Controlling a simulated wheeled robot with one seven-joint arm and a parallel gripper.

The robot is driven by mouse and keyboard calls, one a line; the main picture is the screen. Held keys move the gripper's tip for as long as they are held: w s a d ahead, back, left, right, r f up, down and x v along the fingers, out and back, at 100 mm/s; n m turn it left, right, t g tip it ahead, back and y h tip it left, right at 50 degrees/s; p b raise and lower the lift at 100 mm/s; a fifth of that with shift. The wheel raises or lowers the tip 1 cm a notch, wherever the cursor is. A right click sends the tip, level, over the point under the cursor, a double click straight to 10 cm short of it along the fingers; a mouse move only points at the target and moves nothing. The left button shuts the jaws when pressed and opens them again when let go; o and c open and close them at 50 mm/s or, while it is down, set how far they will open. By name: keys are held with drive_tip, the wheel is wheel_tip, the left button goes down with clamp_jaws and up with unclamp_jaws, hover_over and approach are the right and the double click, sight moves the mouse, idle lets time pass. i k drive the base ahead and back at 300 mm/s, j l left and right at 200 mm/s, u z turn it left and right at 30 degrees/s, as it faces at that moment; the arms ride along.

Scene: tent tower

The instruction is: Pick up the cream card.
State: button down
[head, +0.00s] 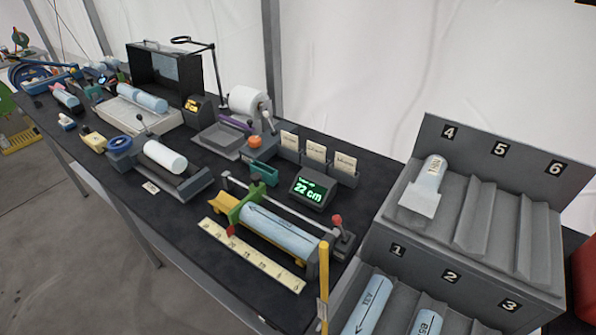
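Three small cream cards stand side by side in grey holders at the back of the black table in the head view. The left cream card (289,141), the middle cream card (316,152) and the right cream card (346,163) are upright with dark print on them, too small to read. The lower part of each is hidden by its holder (343,178). I cannot tell which of the three is meant. My gripper is not in this view.
A display reading 22 cm (312,190) stands in front of the holders. A measuring cradle with a blue cylinder (277,232) and a cream ruler (252,255) lie nearer. A grey numbered rack (492,226) rises at the right, and a lamp (216,75) behind left.

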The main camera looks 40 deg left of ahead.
sight(315, 151)
drive_tip(key=u, duration=1.1)
